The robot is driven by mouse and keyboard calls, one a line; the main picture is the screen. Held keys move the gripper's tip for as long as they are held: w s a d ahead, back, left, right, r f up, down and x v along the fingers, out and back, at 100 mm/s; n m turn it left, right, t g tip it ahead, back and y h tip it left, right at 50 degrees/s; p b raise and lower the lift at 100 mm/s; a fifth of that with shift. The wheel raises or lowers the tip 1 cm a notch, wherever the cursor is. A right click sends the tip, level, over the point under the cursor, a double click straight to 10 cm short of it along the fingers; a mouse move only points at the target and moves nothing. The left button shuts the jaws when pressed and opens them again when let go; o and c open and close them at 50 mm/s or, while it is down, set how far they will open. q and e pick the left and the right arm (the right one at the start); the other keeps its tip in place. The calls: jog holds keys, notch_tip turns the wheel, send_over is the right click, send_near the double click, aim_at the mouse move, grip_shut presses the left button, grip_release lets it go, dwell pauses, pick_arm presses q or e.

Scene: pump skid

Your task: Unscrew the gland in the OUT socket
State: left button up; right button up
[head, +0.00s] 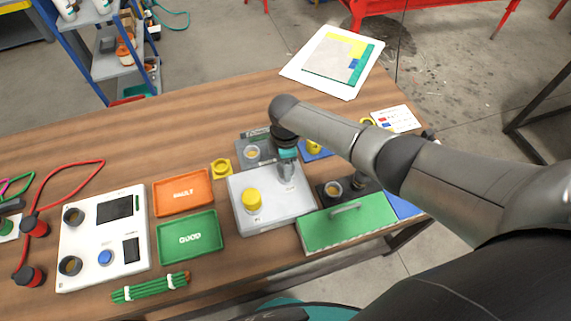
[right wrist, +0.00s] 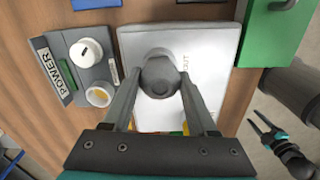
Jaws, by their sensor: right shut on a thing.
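The grey gland (right wrist: 160,75) stands in the OUT socket on the white housing (right wrist: 205,35), with the OUT lettering beside it in the right wrist view. My right gripper (right wrist: 158,88) is shut on the gland, one finger on each side. In the head view my right gripper (head: 287,168) reaches down onto the far right part of the housing (head: 275,215), and its fingers partly hide the gland. A yellow cap (head: 252,199) stands on the housing's near left part. My left gripper (right wrist: 262,128) shows apart from the housing in the right wrist view, empty, fingers spread.
A grey power unit (right wrist: 88,70) with a white knob lies beyond the housing. A green box (head: 345,226) with a handle is close at the near right. Orange (head: 183,192) and green (head: 188,238) trays and a white tester (head: 103,240) lie left.

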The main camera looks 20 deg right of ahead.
jog(key=n, duration=0.4)
jog(key=shift+b, duration=0.35)
jog(key=n+b, duration=0.1)
jog(key=n, duration=0.3)
jog(key=shift+n, duration=0.3)
jog(key=o, duration=1.4)
